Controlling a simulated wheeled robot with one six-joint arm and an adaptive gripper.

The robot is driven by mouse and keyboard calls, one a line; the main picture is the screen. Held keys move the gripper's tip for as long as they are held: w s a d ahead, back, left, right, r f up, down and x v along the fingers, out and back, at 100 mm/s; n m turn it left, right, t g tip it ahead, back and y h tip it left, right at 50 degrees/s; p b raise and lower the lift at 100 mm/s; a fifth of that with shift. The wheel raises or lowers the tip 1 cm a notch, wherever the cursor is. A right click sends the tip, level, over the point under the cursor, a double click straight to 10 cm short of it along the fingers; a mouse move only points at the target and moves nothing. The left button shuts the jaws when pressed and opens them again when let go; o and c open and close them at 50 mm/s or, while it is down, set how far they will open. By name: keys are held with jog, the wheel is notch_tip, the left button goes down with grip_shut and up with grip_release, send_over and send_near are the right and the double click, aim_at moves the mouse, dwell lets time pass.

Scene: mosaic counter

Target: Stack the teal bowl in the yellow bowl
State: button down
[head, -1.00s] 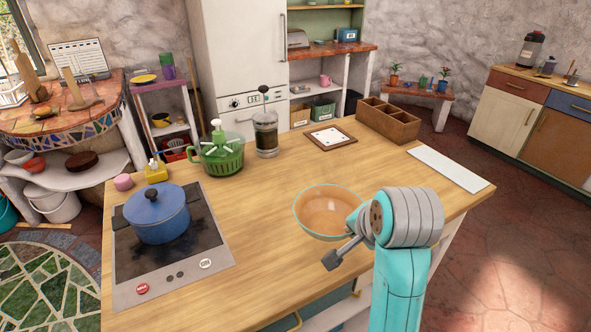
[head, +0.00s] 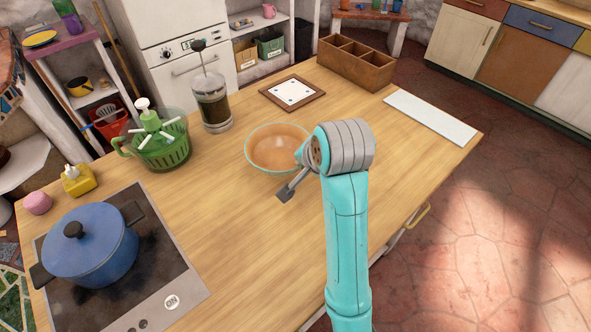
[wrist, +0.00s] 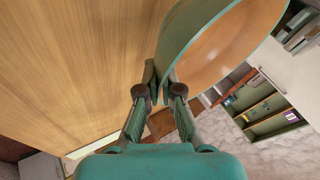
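The teal bowl (head: 278,147), with a teal rim and an orange-brown inside, is upright over the wooden counter in the head view. My gripper (head: 289,191) is at its near side, partly hidden by my wrist. In the wrist view my gripper (wrist: 155,85) has its fingertips closed on the wall of the teal bowl (wrist: 212,48), which fills the upper right. The bowl seems to be a little above the counter, though the gap is hard to judge. I cannot make out a yellow bowl on the counter.
The counter (head: 235,215) is clear around the bowl. A blue pot (head: 90,250) is on the stove at left.

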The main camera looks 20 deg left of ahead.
jog(key=shift+f, duration=2.65)
jog(key=shift+f, duration=0.2)
jog(key=c, duration=1.3)
grip_release()
